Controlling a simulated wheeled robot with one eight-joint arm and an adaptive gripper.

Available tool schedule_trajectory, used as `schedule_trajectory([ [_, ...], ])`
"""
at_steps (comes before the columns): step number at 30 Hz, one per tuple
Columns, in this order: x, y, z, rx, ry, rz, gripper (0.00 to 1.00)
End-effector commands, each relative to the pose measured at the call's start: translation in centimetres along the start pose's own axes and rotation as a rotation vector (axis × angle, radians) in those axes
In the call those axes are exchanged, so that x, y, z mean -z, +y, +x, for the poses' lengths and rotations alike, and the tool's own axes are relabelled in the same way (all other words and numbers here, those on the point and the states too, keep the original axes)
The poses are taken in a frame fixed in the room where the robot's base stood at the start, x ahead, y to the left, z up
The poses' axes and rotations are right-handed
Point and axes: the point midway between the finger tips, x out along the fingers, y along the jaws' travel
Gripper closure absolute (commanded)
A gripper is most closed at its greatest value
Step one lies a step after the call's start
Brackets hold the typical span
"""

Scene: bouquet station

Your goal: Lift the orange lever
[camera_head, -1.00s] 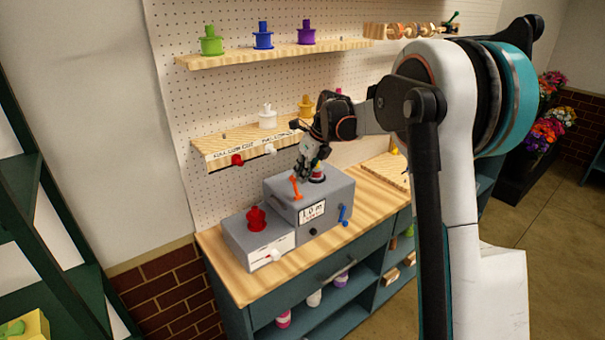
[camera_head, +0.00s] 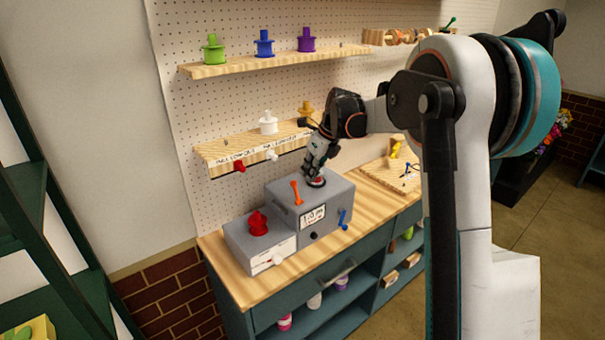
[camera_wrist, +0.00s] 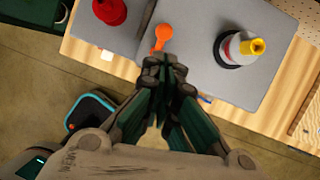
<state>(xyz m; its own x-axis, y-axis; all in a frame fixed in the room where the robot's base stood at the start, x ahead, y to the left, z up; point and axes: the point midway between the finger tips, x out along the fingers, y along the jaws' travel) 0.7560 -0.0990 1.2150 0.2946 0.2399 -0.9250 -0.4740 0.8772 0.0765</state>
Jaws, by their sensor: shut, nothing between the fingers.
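The orange lever (camera_head: 297,192) stands on top of the grey box (camera_head: 334,203), near its left side, tilted slightly left. In the wrist view the orange lever (camera_wrist: 162,35) shows its round knob, just beyond my fingertips. My gripper (camera_head: 312,177) is above the box, to the right of the lever in the head view, with a gap between them. In the wrist view my gripper (camera_wrist: 165,70) has its fingers together with nothing between them. In the head view my fingers partly hide a round fitting on the box top.
The round fitting (camera_wrist: 240,48) has a yellow top and black base. A red knob (camera_head: 257,224) sits on the lower grey box at left. A blue lever (camera_head: 342,219) is on the box's right front. A shelf (camera_head: 255,151) hangs behind. Wooden bench (camera_head: 225,265) is bare in front.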

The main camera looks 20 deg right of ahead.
Motion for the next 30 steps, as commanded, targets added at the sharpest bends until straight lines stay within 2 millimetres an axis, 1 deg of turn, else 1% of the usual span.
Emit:
schedule_trajectory([
  [1,0.4,-0.3,-1.3,0.0,0.0,0.001,1.0],
  [9,-0.9,-0.5,-6.8,-0.001,0.0,-0.001,1.0],
  [12,-1.3,-0.5,-8.5,-0.001,0.0,-0.002,1.0],
  [15,-1.6,-0.6,-9.6,-0.001,0.0,-0.002,1.0],
  [18,-1.7,-0.6,-10.3,-0.001,0.0,-0.002,1.0],
  [21,-1.8,-0.6,-10.6,-0.001,0.0,-0.002,1.0],
  [30,-1.8,-0.6,-10.6,-0.001,0.0,-0.002,1.0],
])
